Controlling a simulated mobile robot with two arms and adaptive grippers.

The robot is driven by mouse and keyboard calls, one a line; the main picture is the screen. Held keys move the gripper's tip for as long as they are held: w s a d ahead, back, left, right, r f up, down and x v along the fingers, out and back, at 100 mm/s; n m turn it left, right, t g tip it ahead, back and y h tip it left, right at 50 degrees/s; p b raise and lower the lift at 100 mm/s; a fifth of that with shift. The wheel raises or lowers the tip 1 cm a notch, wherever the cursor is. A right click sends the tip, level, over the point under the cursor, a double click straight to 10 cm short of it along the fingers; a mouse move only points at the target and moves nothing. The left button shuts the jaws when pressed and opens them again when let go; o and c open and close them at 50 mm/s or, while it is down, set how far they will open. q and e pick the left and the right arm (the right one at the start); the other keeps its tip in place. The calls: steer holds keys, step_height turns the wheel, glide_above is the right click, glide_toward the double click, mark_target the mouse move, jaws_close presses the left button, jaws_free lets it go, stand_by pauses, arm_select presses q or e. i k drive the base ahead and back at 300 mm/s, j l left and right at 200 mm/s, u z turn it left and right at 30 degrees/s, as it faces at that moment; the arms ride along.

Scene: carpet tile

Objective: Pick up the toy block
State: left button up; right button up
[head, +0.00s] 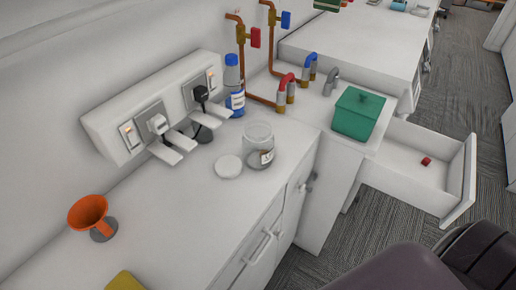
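A small red block (426,161), likely the toy block, lies inside the open white drawer (408,150) at the right. It rests on the drawer floor, toward the front panel. Neither of my grippers shows in the head view, so nothing is seen near the block.
A green lidded box (358,114) stands on the counter above the drawer. A glass jar (258,146), white lid (228,167), blue bottle (234,86) and orange funnel (89,213) stand on the white counter (165,225). Carpet floor (375,215) lies clear below the drawer. A dark rounded shape fills the bottom right.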

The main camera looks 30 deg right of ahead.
mark_target(425, 162)
steer(key=k+l, duration=0.35)
steer(key=z, duration=2)
steer(key=i+l+u, duration=0.1)
steer(key=u, duration=0.35)
steer(key=l+u, duration=0.15)
steer(key=u, duration=0.35)
steer(key=i, duration=0.05)
